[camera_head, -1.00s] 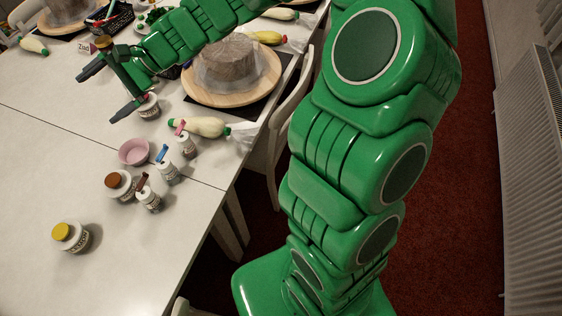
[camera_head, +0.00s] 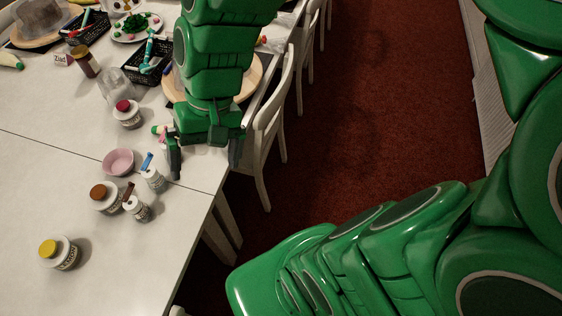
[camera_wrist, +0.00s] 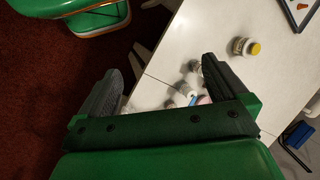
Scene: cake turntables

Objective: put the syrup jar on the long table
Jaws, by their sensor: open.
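A dark amber jar (camera_head: 86,62) with a brownish lid stands upright on the white long table (camera_head: 60,130) toward the back left. It looks like the syrup jar, but I cannot read its label. Pale labelled jars also stand on the table: one with a yellow lid (camera_head: 60,253), one with a brown lid (camera_head: 106,198) and one with a red lid (camera_head: 127,114). My gripper (camera_head: 205,163) is open and empty at the table's right edge, well apart from the amber jar. In the wrist view, its open fingers (camera_wrist: 160,75) frame the table edge; the yellow-lidded jar (camera_wrist: 245,47) stands beyond.
A pink bowl (camera_head: 118,162) and small bottles (camera_head: 154,180) stand near my gripper. Black baskets (camera_head: 147,64) and a round wooden turntable (camera_head: 249,80) lie farther back, partly behind my arm. White chairs (camera_head: 268,140) line the right edge. The front left tabletop is mostly clear.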

